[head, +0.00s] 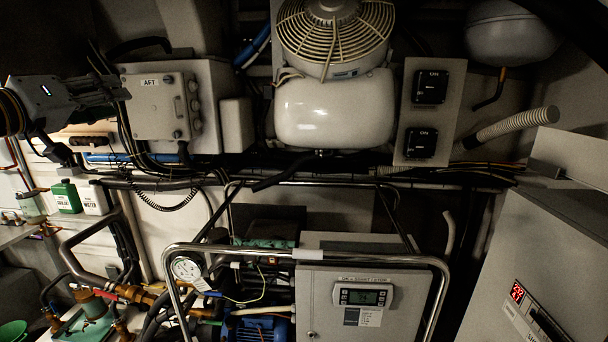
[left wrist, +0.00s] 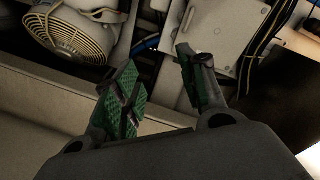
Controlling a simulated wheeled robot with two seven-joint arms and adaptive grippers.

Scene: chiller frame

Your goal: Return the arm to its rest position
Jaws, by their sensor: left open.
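My left gripper (head: 116,88) reaches in from the left edge in the head view, high up, beside a grey box marked AFT (head: 158,104). In the left wrist view its two green-padded fingers (left wrist: 160,82) are spread apart with nothing between them. The gripper looks close to the left side of the AFT box; I cannot tell whether they touch. My right gripper is in neither view.
A white tank (head: 335,110) under a fan guard (head: 335,35) stands at the centre, beside a two-switch panel (head: 430,112). A chrome rail frame (head: 300,254) surrounds a controller box (head: 362,297). Green and white bottles (head: 66,197) stand on a left shelf.

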